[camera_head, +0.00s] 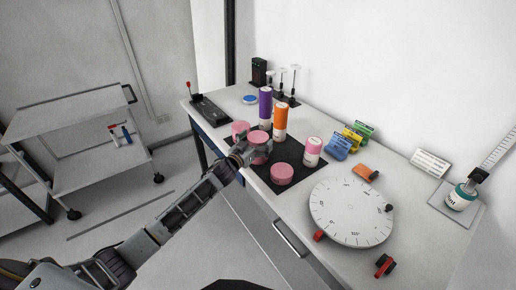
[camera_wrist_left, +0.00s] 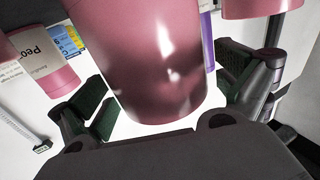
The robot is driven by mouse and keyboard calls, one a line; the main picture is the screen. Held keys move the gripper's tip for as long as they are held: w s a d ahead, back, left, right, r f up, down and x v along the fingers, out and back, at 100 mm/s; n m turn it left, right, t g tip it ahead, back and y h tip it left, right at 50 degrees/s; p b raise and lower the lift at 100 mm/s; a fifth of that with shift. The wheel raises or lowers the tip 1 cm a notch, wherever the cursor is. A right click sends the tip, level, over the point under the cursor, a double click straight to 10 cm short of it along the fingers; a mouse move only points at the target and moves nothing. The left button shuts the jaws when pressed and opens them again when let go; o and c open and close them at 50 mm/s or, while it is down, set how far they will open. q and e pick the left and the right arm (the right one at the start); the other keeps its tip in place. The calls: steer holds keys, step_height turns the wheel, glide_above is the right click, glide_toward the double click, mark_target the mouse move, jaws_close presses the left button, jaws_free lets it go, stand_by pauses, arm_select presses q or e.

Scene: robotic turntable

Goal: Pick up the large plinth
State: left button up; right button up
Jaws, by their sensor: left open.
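Several short pink cylinders stand on a black mat (camera_head: 300,186) on the table; I cannot tell for sure which is the large plinth. My left gripper (camera_head: 254,150) is open at the mat's left edge, around or close beside one pink cylinder (camera_head: 259,137), partly hidden by the fingers. In the left wrist view this cylinder (camera_wrist_left: 160,60) looms large between the open fingers (camera_wrist_left: 165,85), with gaps visible at its sides. Another pink cylinder (camera_head: 240,130) stands just left behind, and one (camera_head: 282,173) to the right in front. My right gripper is not in view.
Close behind stand a purple tube (camera_head: 265,108), an orange tube (camera_head: 280,122) and a labelled pink jar (camera_head: 312,150). A white dial turntable (camera_head: 350,212) lies to the right. Blue, yellow and green boxes (camera_head: 352,138) stand near the wall. A grey cart (camera_head: 75,130) is at left.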

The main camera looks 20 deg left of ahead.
arm_select(q)
steer(key=shift+w, duration=0.3)
steer(key=shift+c, duration=0.3)
steer(key=c, duration=1.1)
steer(key=shift+r, duration=0.1)
steer(key=shift+r, duration=4.95)
